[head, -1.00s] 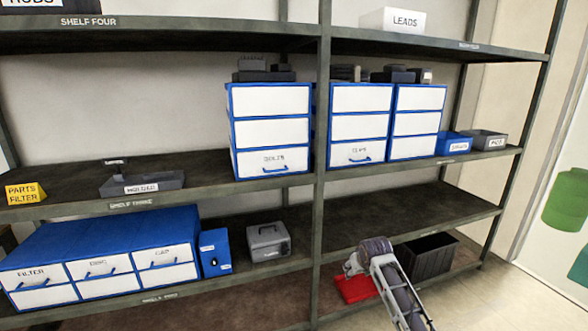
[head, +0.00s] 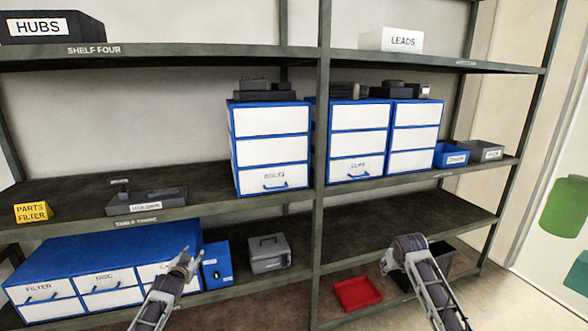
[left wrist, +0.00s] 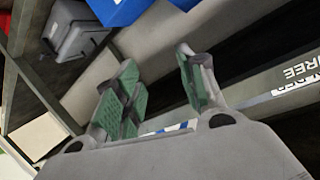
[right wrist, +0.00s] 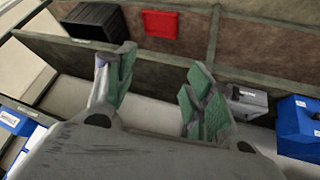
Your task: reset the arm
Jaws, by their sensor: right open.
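My left gripper (head: 184,262) is in front of the blue drawer unit on the lower left shelf in the head view. In the left wrist view its green-padded fingers (left wrist: 160,88) stand apart with nothing between them. My right gripper (head: 398,252) is at the lower right shelf in the head view, in front of the black bin, with its fingertips partly hidden. In the right wrist view its fingers (right wrist: 155,88) are spread and empty.
The shelf rack holds a blue drawer unit (head: 105,247), a grey case (head: 268,254), a red tray (head: 358,293) and a black bin (right wrist: 92,20). A dark upright post (head: 320,150) divides the rack. The shelf right of the post is mostly bare.

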